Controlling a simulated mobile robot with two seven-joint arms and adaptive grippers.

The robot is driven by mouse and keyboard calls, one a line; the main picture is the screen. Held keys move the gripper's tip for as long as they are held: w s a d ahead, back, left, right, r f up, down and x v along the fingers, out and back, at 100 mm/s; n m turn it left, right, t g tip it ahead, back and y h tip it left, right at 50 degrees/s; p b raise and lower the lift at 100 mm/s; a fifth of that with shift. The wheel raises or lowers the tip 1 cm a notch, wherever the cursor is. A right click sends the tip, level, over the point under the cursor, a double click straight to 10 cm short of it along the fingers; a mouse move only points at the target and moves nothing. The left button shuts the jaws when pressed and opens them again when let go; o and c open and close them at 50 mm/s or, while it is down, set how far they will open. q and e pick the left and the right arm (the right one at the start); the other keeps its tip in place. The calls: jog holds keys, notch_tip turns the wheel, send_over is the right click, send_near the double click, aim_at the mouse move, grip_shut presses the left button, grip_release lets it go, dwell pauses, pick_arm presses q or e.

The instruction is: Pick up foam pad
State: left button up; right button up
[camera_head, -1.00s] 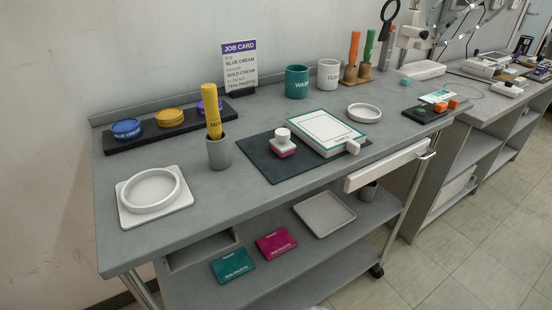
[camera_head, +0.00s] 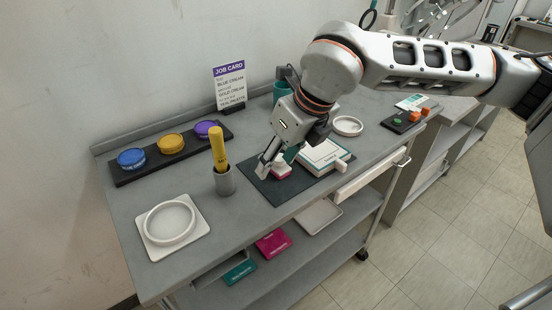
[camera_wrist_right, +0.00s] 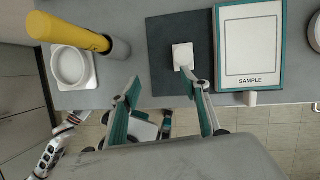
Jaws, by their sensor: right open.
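The foam pad (camera_head: 282,172), a white knob on a pink base, sits on the dark mat (camera_head: 262,187) beside the white sample board (camera_head: 323,154). In the right wrist view the pad (camera_wrist_right: 182,54) shows from above as a pale square. My right gripper (camera_head: 268,168) is open and empty, low over the mat just left of the pad. In the right wrist view its fingers (camera_wrist_right: 160,80) are spread, and the right fingertip overlaps the pad's lower edge. Whether it touches the pad I cannot tell. My left gripper does not show clearly.
A grey cup (camera_head: 225,182) with a yellow tube (camera_head: 217,147) stands left of the mat. A white round dish (camera_head: 170,222) is at the front left. Coloured jars sit on a black rack (camera_head: 120,178) behind. My right arm hides part of the teal cup (camera_head: 280,90).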

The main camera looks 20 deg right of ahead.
aim_at(283, 160)
jog(key=w+d+r+m+h, duration=0.1)
jog(key=w+d, duration=0.1)
jog(key=d, duration=0.1)
jog(key=shift+t, duration=0.4)
jog(key=x, duration=0.7)
jog(key=shift+w+d+b, duration=0.15)
jog(key=shift+b, duration=0.2)
jog(key=c, duration=1)
